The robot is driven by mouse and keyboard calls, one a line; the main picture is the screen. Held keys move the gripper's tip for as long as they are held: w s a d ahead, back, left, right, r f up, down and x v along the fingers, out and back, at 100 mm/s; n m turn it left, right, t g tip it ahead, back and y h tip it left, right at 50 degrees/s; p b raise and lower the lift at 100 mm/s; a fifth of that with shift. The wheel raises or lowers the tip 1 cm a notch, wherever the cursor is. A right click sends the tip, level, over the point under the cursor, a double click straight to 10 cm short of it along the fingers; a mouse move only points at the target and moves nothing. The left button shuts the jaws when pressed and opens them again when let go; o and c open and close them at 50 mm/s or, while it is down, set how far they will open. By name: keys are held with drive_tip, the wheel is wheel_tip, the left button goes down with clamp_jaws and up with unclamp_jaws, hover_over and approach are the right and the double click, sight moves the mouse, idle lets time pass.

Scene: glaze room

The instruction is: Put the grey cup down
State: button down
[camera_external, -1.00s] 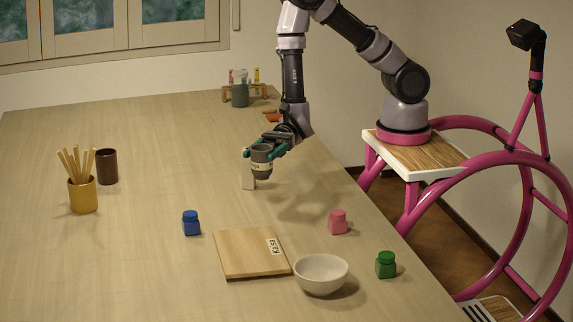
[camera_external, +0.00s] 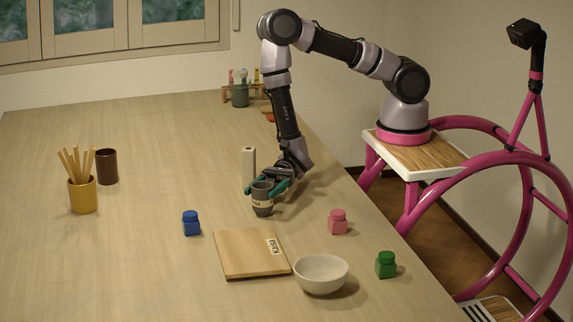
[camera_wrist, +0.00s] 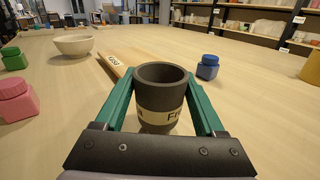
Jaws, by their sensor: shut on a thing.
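The grey cup (camera_external: 262,203) is dark grey with a pale lettered band around it. It is upright, between the green fingers of my gripper (camera_external: 266,188), which is shut on it. In the wrist view the cup (camera_wrist: 162,97) stands between the two fingers, its open rim facing up and its inside dark. Its base is low, at or just above the table (camera_external: 140,260); I cannot tell whether it touches.
A white upright block (camera_external: 248,167) stands close behind the cup. A wooden board (camera_external: 250,253), a blue jar (camera_external: 191,223), a pink jar (camera_external: 338,222), a white bowl (camera_external: 320,274) and a green jar (camera_external: 386,265) are nearer the camera.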

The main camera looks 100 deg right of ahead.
drive_tip(key=shift+f, duration=0.15)
unclamp_jaws()
drive_tip(key=v, duration=1.2)
drive_tip(key=s+a+r+n+g, duration=0.1)
drive_tip(key=s+r+n+g, duration=0.5)
drive_tip(key=r+n, duration=0.25)
drive_tip(key=s+a+r+n+g, duration=0.1)
drive_tip(key=s+r+n+g, duration=0.6)
drive_tip(key=r, duration=0.3)
drive_tip(key=s+d+r+n+t+h, duration=0.2)
drive_tip(key=d+r+n+t+h, duration=0.1)
drive_tip(key=d+r+h, duration=0.3)
drive_tip(key=s+d+r+n+t+h, duration=0.3)
drive_tip(key=d+r+t+h, duration=0.3)
drive_tip(key=d+r, duration=0.3)
drive_tip(key=shift+s+d+r, duration=0.3)
drive_tip(key=shift+s+d, duration=0.05)
